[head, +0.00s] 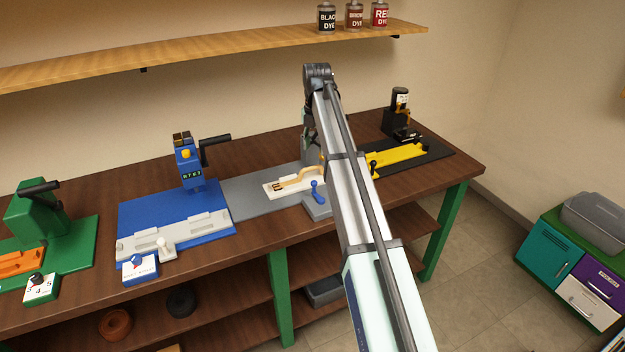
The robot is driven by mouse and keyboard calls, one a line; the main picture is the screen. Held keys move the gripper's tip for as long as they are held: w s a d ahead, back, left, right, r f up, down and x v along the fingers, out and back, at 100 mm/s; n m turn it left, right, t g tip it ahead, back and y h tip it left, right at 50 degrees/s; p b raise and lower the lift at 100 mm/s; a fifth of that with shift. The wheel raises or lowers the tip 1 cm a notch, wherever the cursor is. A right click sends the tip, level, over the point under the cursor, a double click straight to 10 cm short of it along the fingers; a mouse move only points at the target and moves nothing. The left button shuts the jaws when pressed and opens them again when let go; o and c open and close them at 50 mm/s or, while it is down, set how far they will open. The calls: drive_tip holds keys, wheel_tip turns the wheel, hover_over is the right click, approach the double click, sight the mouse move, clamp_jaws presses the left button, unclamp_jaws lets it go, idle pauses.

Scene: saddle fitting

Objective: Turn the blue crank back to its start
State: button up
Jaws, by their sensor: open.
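A small blue crank (318,190) stands on a grey block (317,208) at the front of the grey station, near the middle of the bench. Its knob is raised and tilts slightly left. My gripper (313,153) hangs from the arm's end above the back of the grey station, behind and apart from the crank. It is open, though my arm hides much of it and its fingertips are hard to make out. A tan strap-shaped piece (298,178) lies on a white plate (272,189) beside the crank.
A blue press (188,165) with a black-handled crank stands on a blue base (135,212) to the left. A green machine (35,212) stands farther left. A black station (435,150) with a yellow strip is at right. A shelf (200,52) with dye bottles hangs above.

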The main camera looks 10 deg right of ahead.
sight(314, 181)
wheel_tip(314, 181, down, 14)
drive_tip(key=p, duration=0.3)
drive_tip(key=shift+w+a, duration=0.1)
clamp_jaws()
